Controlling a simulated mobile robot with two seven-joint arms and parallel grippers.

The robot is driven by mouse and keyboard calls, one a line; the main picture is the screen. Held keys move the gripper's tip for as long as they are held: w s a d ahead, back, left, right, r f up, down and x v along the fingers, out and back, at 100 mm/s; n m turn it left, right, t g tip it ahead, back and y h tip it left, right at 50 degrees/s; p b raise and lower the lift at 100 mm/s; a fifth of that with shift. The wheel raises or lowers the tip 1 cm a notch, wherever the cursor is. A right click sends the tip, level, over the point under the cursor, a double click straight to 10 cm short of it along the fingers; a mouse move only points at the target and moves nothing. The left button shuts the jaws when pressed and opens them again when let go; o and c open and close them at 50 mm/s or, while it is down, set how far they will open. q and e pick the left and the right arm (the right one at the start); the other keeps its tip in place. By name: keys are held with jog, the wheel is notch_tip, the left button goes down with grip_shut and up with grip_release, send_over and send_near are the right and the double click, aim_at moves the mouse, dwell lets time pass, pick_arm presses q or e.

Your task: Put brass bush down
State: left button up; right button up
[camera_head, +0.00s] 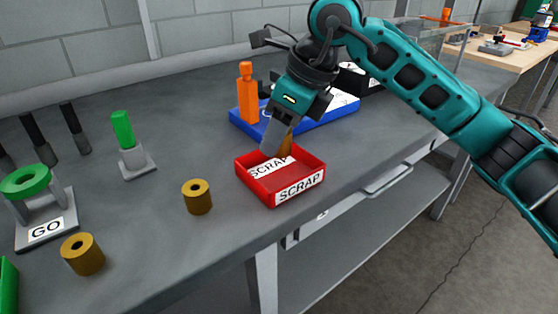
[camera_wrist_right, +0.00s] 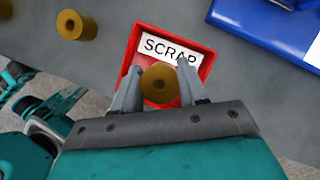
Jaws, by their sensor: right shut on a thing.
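A brass bush (camera_wrist_right: 159,82) is held between the two fingers of my right gripper (camera_wrist_right: 158,88), over the red scrap tray (camera_wrist_right: 206,66). In the head view the right gripper (camera_head: 278,140) reaches down at the back of the red scrap tray (camera_head: 314,180), and part of the brass bush (camera_head: 286,146) shows beside the fingers. The gripper hides the rest of it. I cannot tell whether the bush touches the tray floor. Two more brass bushes stand on the bench, one (camera_head: 197,197) left of the tray and one (camera_head: 83,255) further left. My left gripper is not in view.
A blue tray (camera_head: 313,119) with an orange part (camera_head: 248,93) lies behind the scrap tray. A GO gauge stand (camera_head: 46,230) with a green ring and a green-topped plug gauge (camera_head: 131,146) stand at left. Bare grey bench lies between them.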

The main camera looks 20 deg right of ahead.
aim_at(280, 154)
jog(key=shift+f+b, duration=0.4)
jog(key=shift+f, duration=1.95)
jog(key=shift+f, duration=0.15)
jog(key=o, duration=1.2)
jog(key=shift+o, duration=0.2)
jog(key=shift+r, duration=0.45)
jog(key=p+v, duration=0.2)
jog(key=v, duration=0.8)
jog(key=shift+s+d+r, duration=0.1)
jog(key=shift+s+r, duration=0.05)
jog(key=shift+r, duration=0.2)
jog(key=shift+s+d+r, duration=0.1)
jog(key=shift+r, duration=0.2)
